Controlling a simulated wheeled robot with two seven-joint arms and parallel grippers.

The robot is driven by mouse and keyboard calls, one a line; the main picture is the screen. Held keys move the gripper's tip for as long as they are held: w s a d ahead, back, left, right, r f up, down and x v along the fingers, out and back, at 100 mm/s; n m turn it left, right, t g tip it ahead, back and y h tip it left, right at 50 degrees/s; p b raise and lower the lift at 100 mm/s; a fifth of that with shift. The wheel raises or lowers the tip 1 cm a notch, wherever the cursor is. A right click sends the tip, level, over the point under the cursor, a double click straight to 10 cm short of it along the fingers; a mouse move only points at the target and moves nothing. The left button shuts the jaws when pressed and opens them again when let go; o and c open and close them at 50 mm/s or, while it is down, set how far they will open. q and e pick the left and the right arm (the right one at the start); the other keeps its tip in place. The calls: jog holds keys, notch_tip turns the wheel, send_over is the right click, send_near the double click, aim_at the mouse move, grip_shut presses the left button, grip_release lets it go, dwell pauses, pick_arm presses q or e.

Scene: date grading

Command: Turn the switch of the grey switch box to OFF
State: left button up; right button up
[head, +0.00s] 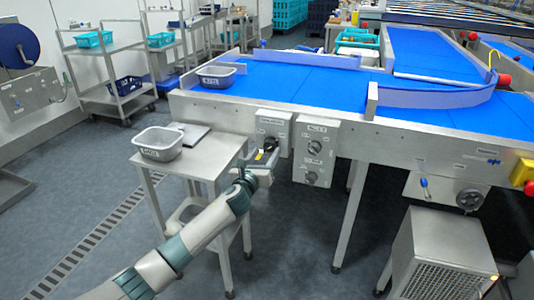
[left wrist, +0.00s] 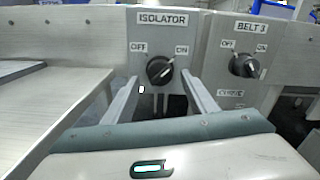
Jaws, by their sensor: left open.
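The grey switch box labelled ISOLATOR (head: 273,122) hangs on the front of the blue belt conveyor. In the left wrist view the box (left wrist: 146,42) carries one black rotary knob (left wrist: 160,70), with OFF at its left and ON at its right. The knob's light mark slants up to the right, toward ON. My left gripper (head: 266,155) is open in front of this box and hides part of it in the head view. In the left wrist view its fingers (left wrist: 160,78) stand apart, one on each side of the knob; contact cannot be told. My right gripper is not in view.
A second grey box labelled BELT 3 (left wrist: 238,40), with two knobs, hangs close at the right; it also shows in the head view (head: 315,132). A steel side table (head: 205,160) with a grey tub (head: 158,144) stands at the left. Another tub (head: 217,76) sits on the belt.

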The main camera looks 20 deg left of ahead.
pick_arm(q)
jog(key=shift+w, duration=1.15)
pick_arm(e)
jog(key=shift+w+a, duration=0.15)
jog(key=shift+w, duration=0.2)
pick_arm(q)
jog(key=c, duration=1.1)
jog(key=shift+o, duration=0.2)
